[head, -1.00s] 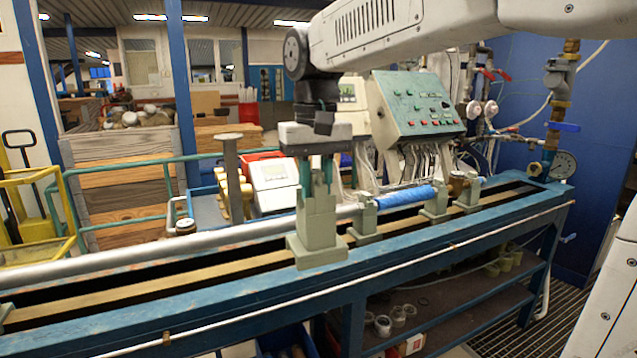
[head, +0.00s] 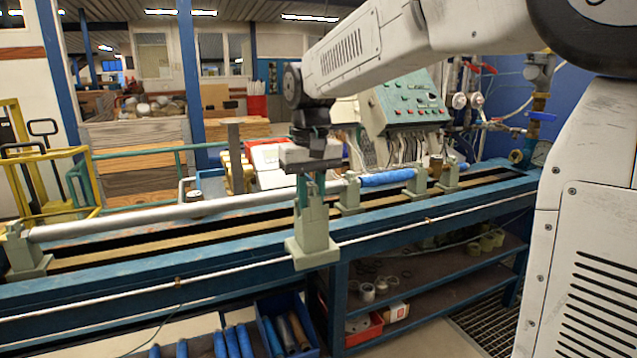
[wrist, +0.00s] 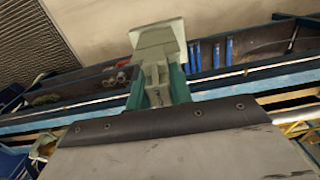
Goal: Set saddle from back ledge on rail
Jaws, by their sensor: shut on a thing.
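The saddle (head: 312,240), a pale green block with a wide foot and a narrower upright, hangs upright in my gripper (head: 310,188). The gripper is shut on its upper part, and its green fingers lie on both sides. In the wrist view the saddle (wrist: 158,40) sits between the fingertips (wrist: 158,85), with its foot away from the camera. The rail (head: 150,247) is a long brassy strip pair on the blue bench. In the head view the saddle's foot overlaps the bench's front beam; its height above it is unclear.
A grey pipe (head: 180,211) with a blue sleeve (head: 387,178) lies along the bench behind the saddle. Similar saddles stand at the left end (head: 27,255) and right of my gripper (head: 348,196). A green control panel (head: 405,105) stands behind. Below is a shelf (head: 430,270).

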